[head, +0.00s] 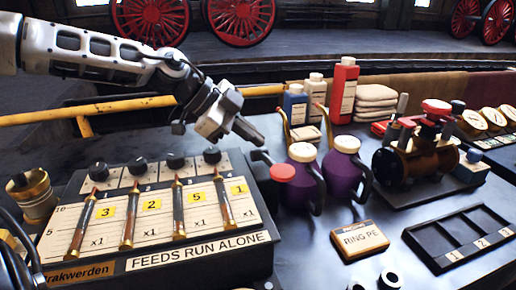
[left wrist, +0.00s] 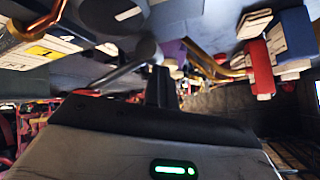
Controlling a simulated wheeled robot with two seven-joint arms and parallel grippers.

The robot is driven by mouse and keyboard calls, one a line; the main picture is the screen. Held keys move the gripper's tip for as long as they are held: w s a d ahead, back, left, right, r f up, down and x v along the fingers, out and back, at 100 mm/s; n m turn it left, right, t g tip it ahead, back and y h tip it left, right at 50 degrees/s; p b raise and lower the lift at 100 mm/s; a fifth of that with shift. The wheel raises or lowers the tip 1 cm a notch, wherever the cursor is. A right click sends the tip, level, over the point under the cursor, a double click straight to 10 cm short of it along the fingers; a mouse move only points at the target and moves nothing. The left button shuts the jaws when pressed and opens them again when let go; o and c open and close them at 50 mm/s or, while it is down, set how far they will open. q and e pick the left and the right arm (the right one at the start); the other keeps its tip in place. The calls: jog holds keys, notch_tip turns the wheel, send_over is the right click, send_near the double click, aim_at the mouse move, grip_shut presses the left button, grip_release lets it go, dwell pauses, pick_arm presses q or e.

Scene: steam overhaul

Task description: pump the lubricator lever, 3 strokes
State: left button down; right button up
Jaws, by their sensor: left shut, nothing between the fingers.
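The lubricator (head: 195,258) is a dark box with several sight glasses, black knobs on top and a "FEEDS RUN ALONE" label. Its lever (head: 282,173) has a round red knob and sticks out at the box's right side on a dark arm. My left gripper (head: 254,137) is shut and empty, just above and behind the lever, and looks apart from it. In the left wrist view its dark fingers (left wrist: 160,88) are together, with a black lubricator knob (left wrist: 115,14) near the top edge. My right gripper is not in view.
A "RING PE" box (head: 360,240), a black tray (head: 428,240) and a brass machine (head: 425,160) are farther right. A yellow rail (head: 125,104) runs behind.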

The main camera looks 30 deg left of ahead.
pick_arm(q)
jog(key=shift+s+d+f+b, duration=0.1)
jog(key=shift+s+f+b, duration=0.2)
jog(key=shift+f, duration=0.35)
jog(key=shift+s+d+f+b, duration=0.1)
jog(key=shift+s+f+b, duration=0.1)
jog(key=shift+s+f, duration=0.3)
dwell(0.4)
jog(key=shift+w, duration=0.15)
jog(key=shift+w+a+r+p, duration=0.15)
jog(key=shift+w+r+p, duration=0.15)
jog(key=shift+r+p, duration=0.25)
jog(key=shift+f, duration=0.1)
jog(key=shift+w+r+p, duration=0.15)
jog(key=shift+r+p, duration=0.25)
jog(key=r+p, duration=0.1)
jog(key=r, duration=0.1)
jog(key=a+r+p, duration=0.1)
jog(key=shift+w+r+p, duration=0.35)
jog(key=shift+w+r, duration=0.05)
jog(key=shift+w+a+r, duration=0.1)
jog(key=shift+a+r, duration=0.05)
jog(key=shift+r, duration=0.2)
